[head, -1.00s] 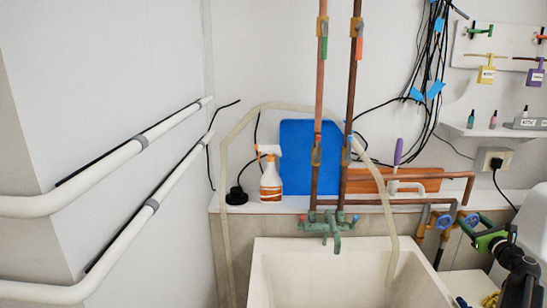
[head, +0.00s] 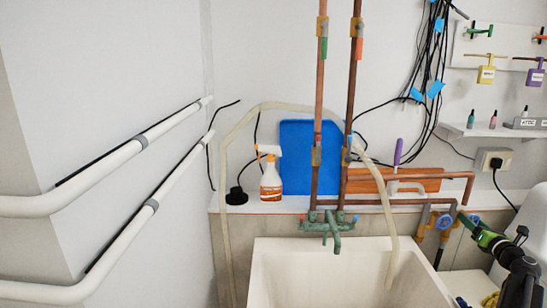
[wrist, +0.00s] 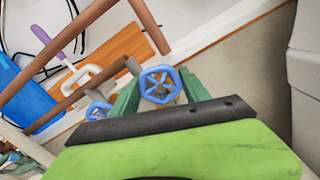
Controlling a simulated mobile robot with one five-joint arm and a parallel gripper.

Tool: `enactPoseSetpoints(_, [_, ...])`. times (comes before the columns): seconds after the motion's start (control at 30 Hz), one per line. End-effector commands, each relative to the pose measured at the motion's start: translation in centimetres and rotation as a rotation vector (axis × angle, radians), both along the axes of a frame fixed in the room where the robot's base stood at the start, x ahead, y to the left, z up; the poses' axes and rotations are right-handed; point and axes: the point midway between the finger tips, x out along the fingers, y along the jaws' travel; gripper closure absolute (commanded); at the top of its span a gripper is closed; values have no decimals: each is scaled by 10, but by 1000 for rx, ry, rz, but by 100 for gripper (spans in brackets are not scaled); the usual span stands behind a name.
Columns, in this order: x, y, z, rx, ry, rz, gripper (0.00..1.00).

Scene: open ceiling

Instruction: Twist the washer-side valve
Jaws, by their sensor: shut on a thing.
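Two blue handwheel valves sit side by side on the pipework right of the sink. The right blue valve wheel (wrist: 160,86), nearer the white appliance, is between my gripper's two green fingers (wrist: 160,94) in the wrist view. My gripper (head: 466,219) is shut on this wheel; the exact finger contact is partly hidden by the dark palm edge. In the head view only a little of that wheel (head: 474,217) shows beside the fingertips. The left blue valve wheel (head: 445,222) is free, and it also shows in the wrist view (wrist: 98,110).
Copper pipes (head: 410,202) run above and left of the valves. The sink (head: 345,275) is to the left, with a green tap (head: 330,225) over it. A white appliance (wrist: 305,70) stands close on the right. A ledge holds a spray bottle (head: 270,183).

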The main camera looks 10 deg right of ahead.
Motion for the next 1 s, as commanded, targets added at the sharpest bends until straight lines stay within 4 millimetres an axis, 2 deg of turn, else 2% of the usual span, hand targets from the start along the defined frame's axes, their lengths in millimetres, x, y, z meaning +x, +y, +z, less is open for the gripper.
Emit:
enactPoseSetpoints(0.13, [-1,0,-1,174,-17,0,94])
enactPoseSetpoints(0.4, [-1,0,-1,209,-21,0,94])
enactPoseSetpoints(0.63, [-1,0,-1,473,-51,0,94])
enactPoseSetpoints(0.9, [-1,0,-1,506,-55,0,94])
enactPoseSetpoints(1.0, [-1,0,-1,614,-67,0,94])
